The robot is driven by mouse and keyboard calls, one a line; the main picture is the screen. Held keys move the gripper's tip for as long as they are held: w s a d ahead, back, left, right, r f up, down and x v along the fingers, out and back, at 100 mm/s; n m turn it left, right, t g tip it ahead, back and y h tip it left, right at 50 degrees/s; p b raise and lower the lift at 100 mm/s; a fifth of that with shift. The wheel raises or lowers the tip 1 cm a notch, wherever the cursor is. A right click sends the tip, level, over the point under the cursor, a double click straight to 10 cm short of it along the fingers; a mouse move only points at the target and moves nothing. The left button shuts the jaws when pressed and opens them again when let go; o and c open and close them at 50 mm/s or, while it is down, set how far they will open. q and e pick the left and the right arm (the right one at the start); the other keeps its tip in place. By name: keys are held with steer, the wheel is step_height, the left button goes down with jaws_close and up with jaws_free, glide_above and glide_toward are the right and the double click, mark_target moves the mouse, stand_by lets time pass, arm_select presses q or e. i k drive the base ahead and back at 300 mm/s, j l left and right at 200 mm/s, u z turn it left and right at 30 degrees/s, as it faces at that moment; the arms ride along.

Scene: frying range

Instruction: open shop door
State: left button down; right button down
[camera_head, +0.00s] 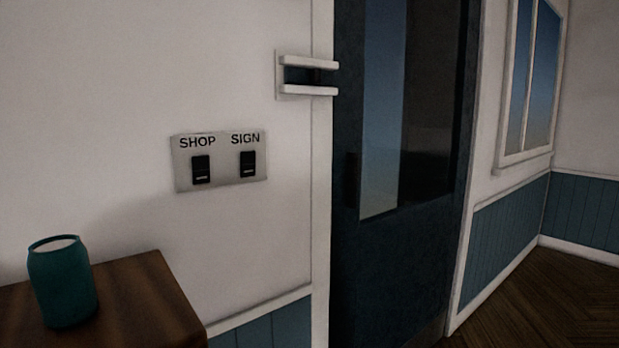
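The shop door (400,265) is dark blue with a tall glass pane (382,130); it stands right of centre in a white frame (321,200). A small dark part (352,180) shows near the door's left edge; I cannot tell whether it is a handle. The door looks shut, but its top is cut off and the dimness makes this hard to judge. A white bracket with two bars (308,91) is fixed to the wall at the door's left edge, its bars reaching over the frame. Neither of my grippers is in view.
A wall plate (224,155) left of the door carries two black switches labelled SHOP and SIGN. A wooden cabinet (150,290) with a teal jar (63,285) stands at lower left. A window (530,80) is at right. Bare floor (540,300) shows at lower right.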

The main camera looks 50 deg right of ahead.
mark_target(392, 272)
steer(key=z, duration=2.25)
steer(key=i+l+u, duration=0.3)
steer(key=i+l, duration=0.1)
steer(key=i, duration=0.1)
